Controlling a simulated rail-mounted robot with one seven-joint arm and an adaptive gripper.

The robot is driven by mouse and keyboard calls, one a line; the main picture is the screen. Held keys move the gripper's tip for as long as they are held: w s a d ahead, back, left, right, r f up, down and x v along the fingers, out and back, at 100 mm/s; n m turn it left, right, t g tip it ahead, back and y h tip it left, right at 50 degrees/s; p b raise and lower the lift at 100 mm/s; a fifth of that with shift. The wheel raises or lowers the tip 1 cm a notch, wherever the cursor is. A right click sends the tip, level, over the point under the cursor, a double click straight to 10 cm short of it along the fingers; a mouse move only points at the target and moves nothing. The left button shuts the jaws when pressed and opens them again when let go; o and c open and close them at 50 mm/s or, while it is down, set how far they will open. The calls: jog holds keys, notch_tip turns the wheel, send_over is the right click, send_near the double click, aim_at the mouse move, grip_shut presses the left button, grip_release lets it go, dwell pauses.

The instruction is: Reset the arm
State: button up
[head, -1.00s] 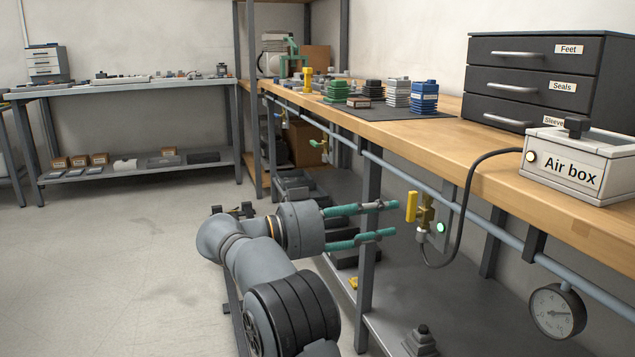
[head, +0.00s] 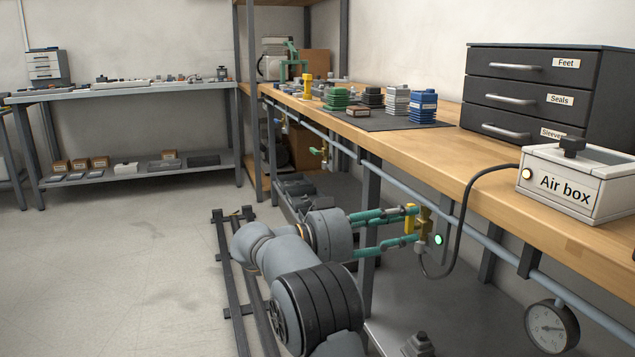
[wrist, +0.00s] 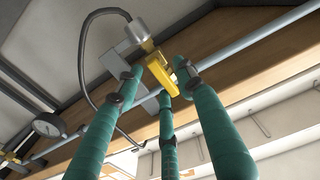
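My gripper (head: 414,224) has long teal fingers and is at the yellow-handled brass valve on the pipe under the bench edge. The valve's yellow handle (head: 410,219) stands upright in the head view, close to the fingertips. In the wrist view, my gripper (wrist: 154,74) has its fingers spread apart, with the yellow handle (wrist: 163,77) between or just beyond the tips. I cannot tell whether a finger touches it. A green light (head: 438,240) glows beside the valve.
A black hose (head: 458,222) loops from the valve to the Air box (head: 550,208) on the workbench (head: 470,165). A round gauge (head: 552,326) hangs from the pipe (head: 480,235). Bench legs and a lower shelf are near my arm. The floor (head: 120,260) at left is clear.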

jog(key=shift+f+b, duration=0.2)
jog(key=shift+b, duration=0.1)
jog(key=shift+s+f+m+b, duration=0.15)
jog(key=shift+m+b, duration=0.75)
jog(key=shift+b, duration=0.05)
jog(key=v, duration=1.2)
jog(key=x, duration=1)
jog(key=shift+r, duration=0.3)
jog(key=shift+a, duration=0.15)
